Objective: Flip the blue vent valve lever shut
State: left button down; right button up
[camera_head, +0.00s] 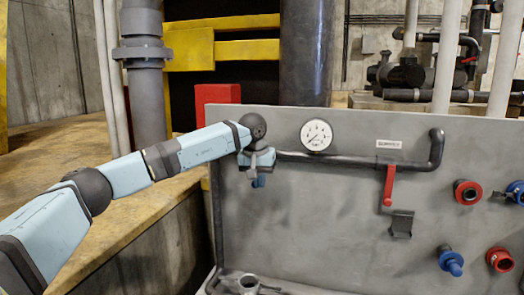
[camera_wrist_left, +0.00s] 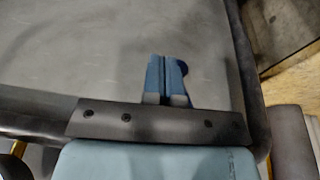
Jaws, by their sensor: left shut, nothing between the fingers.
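My left arm reaches in from the left to the upper left of the grey panel (camera_head: 340,220). My left gripper (camera_head: 259,160) is at the left end of the dark pipe (camera_head: 340,159). In the left wrist view its two light blue fingers (camera_wrist_left: 167,60) are shut together and empty. A dark blue piece, seemingly the vent valve lever (camera_head: 260,182), shows just below the gripper. In the left wrist view the blue lever (camera_wrist_left: 184,68) peeks out beside the fingers, mostly hidden behind them; I cannot tell whether they touch. My right gripper is not in view.
A pressure gauge (camera_head: 316,135) sits above the pipe. A red lever (camera_head: 389,186) hangs down at the right. Red and blue fittings (camera_head: 467,192) stick out at the panel's right side. A red block (camera_head: 217,94) stands behind the panel's left corner.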

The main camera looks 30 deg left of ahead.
pick_arm(q)
jog(key=shift+a+f+p, duration=0.3)
jog(key=shift+a+f, duration=0.45)
jog(key=shift+a, duration=0.3)
jog(key=shift+s+a+f+y, duration=0.15)
jog(key=shift+a+y, duration=0.25)
jog(key=shift+y, duration=0.3)
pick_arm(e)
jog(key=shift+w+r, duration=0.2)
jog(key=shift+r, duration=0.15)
pick_arm(q)
jog(key=shift+a, duration=0.15)
jog(key=d+r, duration=0.6)
jog(key=d, duration=0.6)
jog(key=shift+s+d+r, duration=0.15)
jog(key=shift+s+r, duration=0.05)
jog(key=shift+r, duration=0.1)
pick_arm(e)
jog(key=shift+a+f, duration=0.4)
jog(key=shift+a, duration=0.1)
